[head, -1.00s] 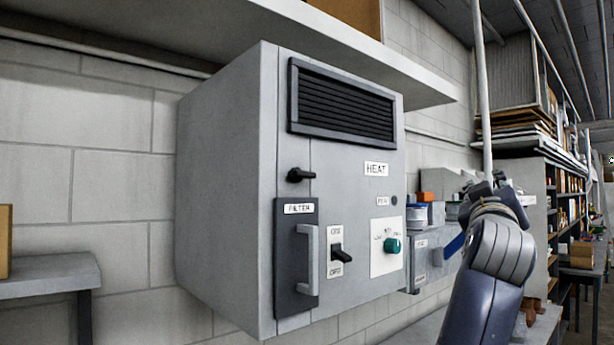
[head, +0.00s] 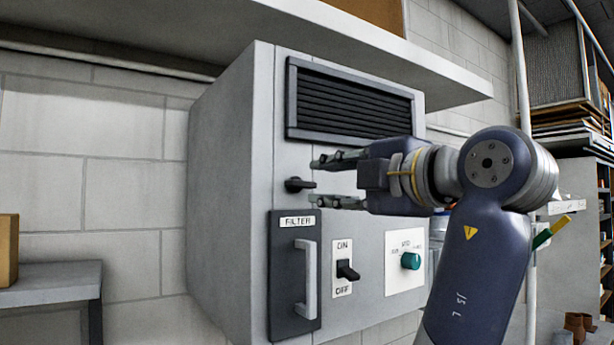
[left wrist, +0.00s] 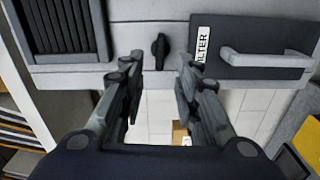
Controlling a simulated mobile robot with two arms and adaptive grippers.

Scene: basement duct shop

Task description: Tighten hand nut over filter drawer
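In the left wrist view the nut (left wrist: 160,50) shows between and beyond the fingertips, with no clear contact. My right gripper is not in view.
A dark louvred vent (head: 350,103) is above the nut. An ON/OFF switch (head: 346,270) and a green dial (head: 410,261) are to the lower right, below my arm. A shelf (head: 380,45) overhangs the cabinet (head: 218,200). A grey bench (head: 50,283) stands at left.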

